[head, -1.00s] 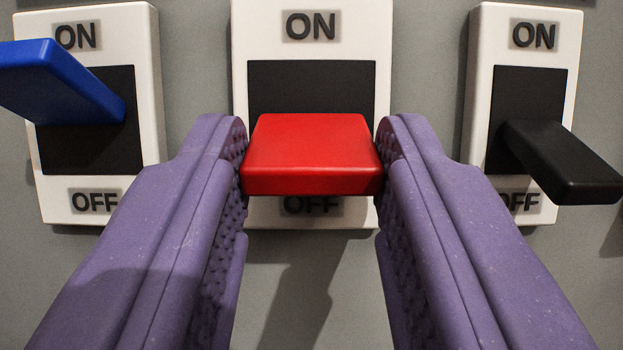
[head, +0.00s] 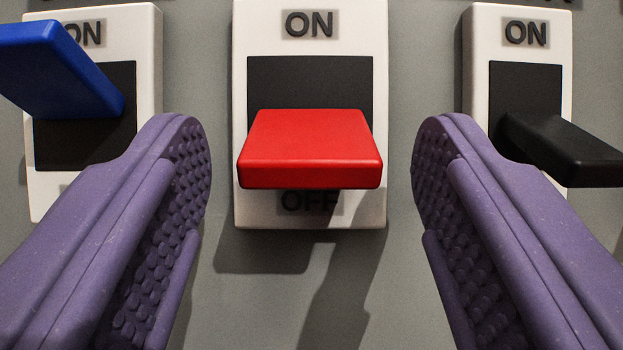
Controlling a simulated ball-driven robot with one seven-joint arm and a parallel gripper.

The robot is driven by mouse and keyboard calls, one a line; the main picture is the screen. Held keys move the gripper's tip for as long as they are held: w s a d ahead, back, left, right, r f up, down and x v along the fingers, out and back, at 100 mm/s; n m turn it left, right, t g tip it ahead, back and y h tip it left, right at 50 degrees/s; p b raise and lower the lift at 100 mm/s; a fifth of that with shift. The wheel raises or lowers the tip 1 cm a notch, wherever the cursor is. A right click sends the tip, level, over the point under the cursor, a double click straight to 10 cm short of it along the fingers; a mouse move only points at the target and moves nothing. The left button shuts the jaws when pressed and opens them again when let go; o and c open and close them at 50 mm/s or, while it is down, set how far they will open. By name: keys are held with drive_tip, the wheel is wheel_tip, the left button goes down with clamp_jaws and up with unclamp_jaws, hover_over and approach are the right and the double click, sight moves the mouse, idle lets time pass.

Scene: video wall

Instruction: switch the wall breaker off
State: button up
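The wall breaker in the middle is a white plate (head: 310,213) with a dark recess, marked ON above and OFF below. Its red lever (head: 310,148) sticks out towards me and tilts down, partly covering the OFF label. My gripper (head: 311,165) is open, one purple finger on each side of the red lever, with a clear gap on both sides. It holds nothing.
A breaker with a blue lever (head: 60,68), tilted up, is at the left. A breaker with a black lever (head: 560,148), angled down, is at the right. My fingers overlap both of these plates in the picture. Grey wall (head: 270,310) is bare below the middle breaker.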

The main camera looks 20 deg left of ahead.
drive_tip(key=p+v, duration=0.1)
drive_tip(key=v, duration=0.6)
drive_tip(key=shift+s+f+p, duration=0.25)
drive_tip(key=shift+s+p, duration=0.05)
drive_tip(key=shift+d, duration=0.1)
